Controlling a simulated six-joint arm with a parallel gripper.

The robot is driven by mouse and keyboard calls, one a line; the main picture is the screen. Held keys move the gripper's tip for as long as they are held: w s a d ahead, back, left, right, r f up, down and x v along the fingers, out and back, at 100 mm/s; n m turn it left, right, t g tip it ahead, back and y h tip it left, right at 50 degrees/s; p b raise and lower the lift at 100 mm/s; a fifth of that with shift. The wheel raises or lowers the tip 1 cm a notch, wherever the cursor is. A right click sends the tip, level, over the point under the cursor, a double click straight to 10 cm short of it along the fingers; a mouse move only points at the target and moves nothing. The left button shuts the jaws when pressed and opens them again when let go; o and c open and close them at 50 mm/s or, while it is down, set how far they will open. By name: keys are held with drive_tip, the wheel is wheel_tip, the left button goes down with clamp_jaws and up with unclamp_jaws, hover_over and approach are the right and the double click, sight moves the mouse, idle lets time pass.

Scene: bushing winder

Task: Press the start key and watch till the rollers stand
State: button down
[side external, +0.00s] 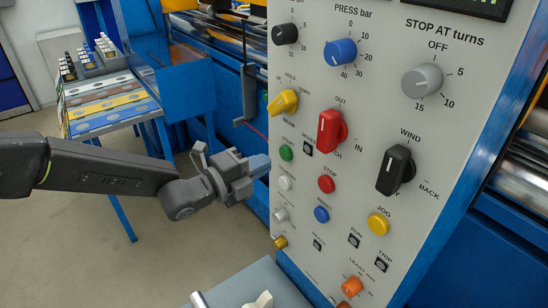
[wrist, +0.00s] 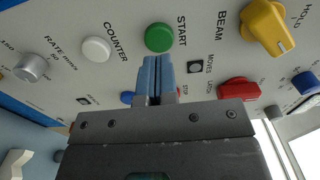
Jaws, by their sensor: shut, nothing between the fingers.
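The green start key (side external: 286,152) sits on the grey control panel (side external: 372,130), left of a small dark lamp. In the wrist view the same start key (wrist: 159,38) shows whole, labelled START. My gripper (side external: 264,166) is shut and empty, its blue fingertips pointing at the panel just left of and below the key. In the wrist view my gripper (wrist: 156,62) has its tips close to the key's near edge; I cannot tell whether they touch. Shiny rollers (side external: 525,185) show at the right edge; one picture cannot tell whether they turn.
A red stop button (side external: 326,184), white button (side external: 285,183), blue button (side external: 321,214) and yellow jog button (side external: 378,224) are close by. The yellow (side external: 284,102), red (side external: 331,130) and black (side external: 395,170) knobs stick out.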

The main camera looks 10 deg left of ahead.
sight(284, 154)
drive_tip(key=shift+x, duration=1.85)
